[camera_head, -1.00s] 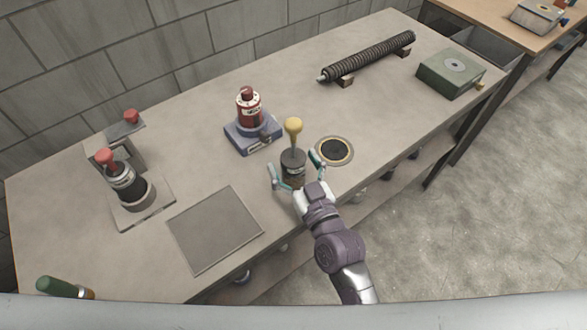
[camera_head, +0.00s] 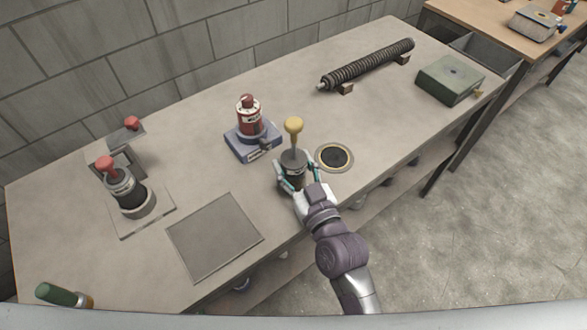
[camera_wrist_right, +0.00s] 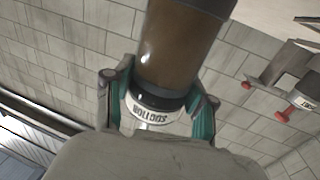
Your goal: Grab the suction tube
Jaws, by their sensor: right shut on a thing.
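The suction tube, as I take it, is a dark upright cylinder (camera_head: 294,161) with a thin rod and a yellow knob on top. It stands near the front edge of the table. My right gripper (camera_head: 297,177) is shut on its lower body, one teal finger on each side. In the right wrist view the tube (camera_wrist_right: 180,48) is brownish and see-through, with a dark ring and a white lettered band between the fingers. The fingers hide part of its base. My left gripper is not in view.
A black round disc with a pale rim (camera_head: 334,157) lies just right of the tube. A red-topped device on a blue base (camera_head: 254,142) stands behind left. A ribbed tube (camera_head: 368,66) rests on blocks at the back, near a green box (camera_head: 450,80). A flat plate (camera_head: 214,238) lies left.

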